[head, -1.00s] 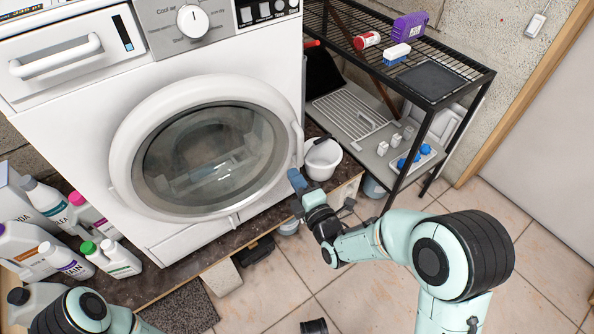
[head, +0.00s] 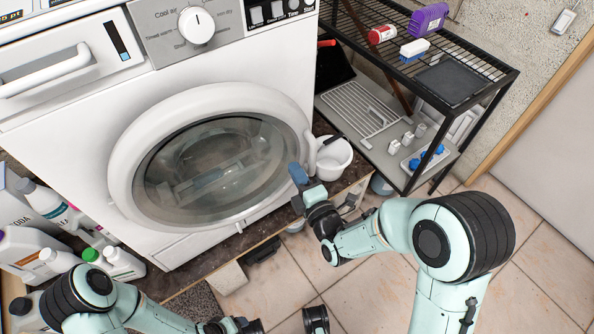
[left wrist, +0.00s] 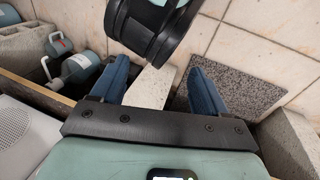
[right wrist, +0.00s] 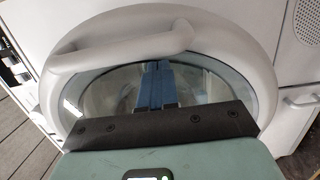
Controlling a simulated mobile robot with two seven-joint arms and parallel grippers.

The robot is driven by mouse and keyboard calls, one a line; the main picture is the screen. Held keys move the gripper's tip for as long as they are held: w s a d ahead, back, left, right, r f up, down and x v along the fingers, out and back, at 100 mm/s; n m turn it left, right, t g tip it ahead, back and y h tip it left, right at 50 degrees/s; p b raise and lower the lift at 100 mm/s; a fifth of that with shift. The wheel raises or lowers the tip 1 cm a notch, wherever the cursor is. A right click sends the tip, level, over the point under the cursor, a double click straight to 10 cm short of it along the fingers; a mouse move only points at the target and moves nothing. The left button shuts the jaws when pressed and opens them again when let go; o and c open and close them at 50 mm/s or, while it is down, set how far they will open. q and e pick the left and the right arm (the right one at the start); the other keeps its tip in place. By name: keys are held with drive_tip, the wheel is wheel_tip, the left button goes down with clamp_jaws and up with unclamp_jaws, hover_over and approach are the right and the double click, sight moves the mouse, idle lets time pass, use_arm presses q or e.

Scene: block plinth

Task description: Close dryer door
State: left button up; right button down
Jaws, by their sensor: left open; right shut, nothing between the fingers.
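The dryer door (head: 128,172) is a white round ring with dark glass on the front of the white machine. It looks flush or nearly flush with the front; a small gap cannot be ruled out. My right gripper (head: 298,174) is shut and empty at the door's right edge, and contact is unclear. In the right wrist view, its blue fingers (right wrist: 160,80) are together in front of the glass, with the white curved handle (right wrist: 125,45) beyond them. My left gripper (left wrist: 160,70) is open and empty over the floor, away from the door.
A black wire shelf (head: 470,112) with small items stands right of the machine. A white bucket (head: 333,158) sits beside the door's right edge. Several bottles (head: 120,262) stand at left. Tiled floor (head: 540,270) is open at the lower right.

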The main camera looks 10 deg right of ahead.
sight(287, 153)
drive_tip(key=w, duration=0.2)
drive_tip(key=w+n+y+b, duration=0.1)
drive_tip(key=w, duration=0.1)
drive_tip(key=w+a+y+b, duration=0.1)
drive_tip(key=w, duration=0.1)
drive_tip(key=shift+w+f+n+g, duration=0.15)
drive_tip(key=shift+w+n+g, duration=0.1)
drive_tip(key=shift+n+g, duration=0.05)
use_arm(q)
drive_tip(key=shift+t+y, duration=0.4)
drive_tip(key=shift+t, duration=0.3)
drive_tip(key=w+f, duration=0.1)
drive_tip(key=w+a, duration=0.1)
drive_tip(key=w+a+f, duration=0.1)
drive_tip(key=shift+w+f, duration=0.35)
drive_tip(key=shift+w, duration=0.05)
use_arm(e)
drive_tip(key=shift+w+r+y, duration=0.1)
drive_tip(key=shift+r+y, duration=0.25)
drive_tip(key=shift+y, duration=0.15)
use_arm(q)
drive_tip(key=shift+b, duration=0.3)
drive_tip(key=shift+s+f, duration=0.1)
